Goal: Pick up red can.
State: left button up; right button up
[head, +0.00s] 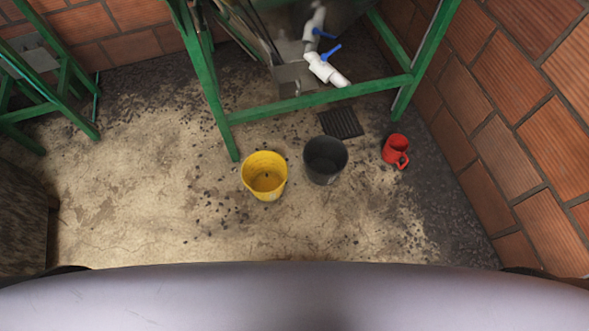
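The red can (395,150) stands on the floor at the right, near the brick wall. It is small and has a handle or spout on its lower right side. Neither of my grippers shows in the head view, so nothing is seen holding or touching the can.
A dark grey bucket (325,160) and a yellow bucket (265,175) stand left of the can. A green metal frame (320,101) with white pipes and blue valves (325,68) is behind them. A floor grate (341,123) lies near its foot. A brick wall (500,110) bounds the right.

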aim_at(395, 148)
jog(key=z, duration=1.05)
